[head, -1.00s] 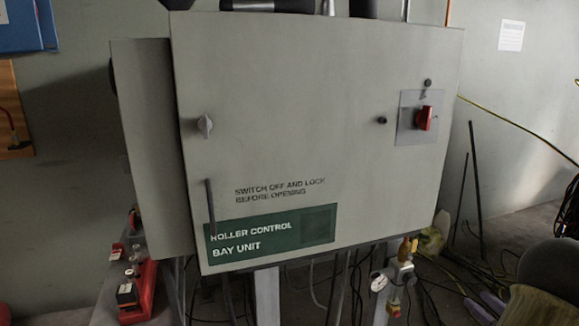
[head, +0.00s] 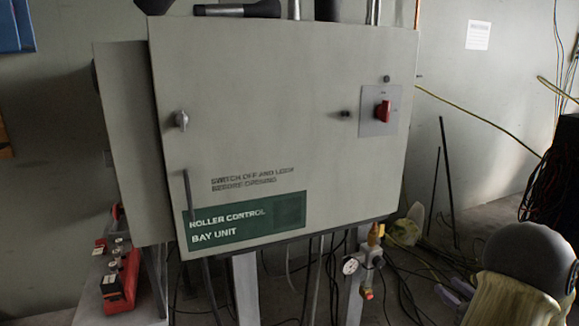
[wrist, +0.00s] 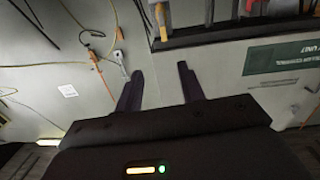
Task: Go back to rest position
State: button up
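My gripper (wrist: 160,88) shows in the wrist view with its two dark fingers apart and nothing between them. It is open and empty. The wrist view looks tilted toward the wall and the cabinet, whose green label (wrist: 284,57) shows at the right. In the head view the grey roller control cabinet (head: 280,130) fills the middle, with a red rotary switch (head: 383,110) at its right. A rounded grey and cream part at the lower right (head: 530,262) looks like part of my arm.
Red devices (head: 118,280) stand on a bench at the lower left. A pressure gauge (head: 350,266) with a brass valve sits below the cabinet. Cables (head: 410,285) lie on the floor at the right. Dark tools rest on top of the cabinet (head: 236,10).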

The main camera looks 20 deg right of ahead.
jog(key=w+a+f+m+g+h, duration=0.1)
jog(key=w+a+g+h, duration=0.15)
jog(key=w+a, duration=0.45)
jog(key=w+a+f+g+h, duration=0.1)
jog(key=w+a+g, duration=0.3)
jog(key=w+a, duration=0.4)
jog(key=s+a+f+g+y, duration=0.2)
jog(key=s+a+g, duration=0.35)
jog(key=a, duration=0.75)
jog(key=s+a+f+g+y, duration=0.2)
jog(key=s+a+f+g, duration=0.1)
jog(key=s+a, duration=0.8)
notch_tip(320, 180, up, 25)
jog(key=w+a+p, duration=0.2)
jog(key=p, duration=2.2)
jog(key=shift+a+n, duration=0.25)
jog(key=shift+n, duration=0.15)
jog(key=shift+a+f, duration=0.1)
jog(key=shift+f, duration=0.05)
